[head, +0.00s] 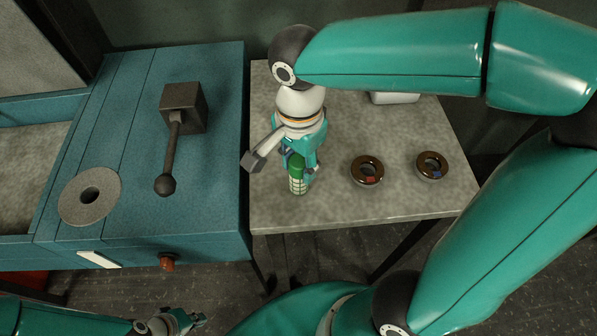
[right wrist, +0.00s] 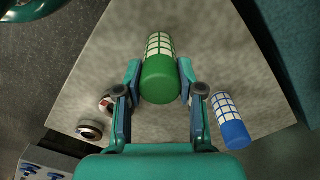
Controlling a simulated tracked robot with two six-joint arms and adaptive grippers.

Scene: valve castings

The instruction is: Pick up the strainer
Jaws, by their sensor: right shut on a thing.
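A green strainer (head: 298,182) with a pale grid-patterned body is upright at the left part of the grey table. My right gripper (head: 298,160) comes down over its green end. In the right wrist view, the fingers of my right gripper (right wrist: 159,76) are shut on the sides of the green strainer (right wrist: 160,80). I cannot tell whether its lower end touches the table. A second strainer, blue with a pale grid (right wrist: 231,122), is to the right in that view. My left gripper (head: 188,321) is low at the bottom left, away from the table, its fingers unclear.
Two dark rings (head: 367,170) (head: 432,165) lie on the grey table (head: 400,200) to the right. A white object (head: 395,97) is at the back. A blue bench (head: 150,210) at left carries a lever block (head: 184,107) and a grey disc (head: 70,203).

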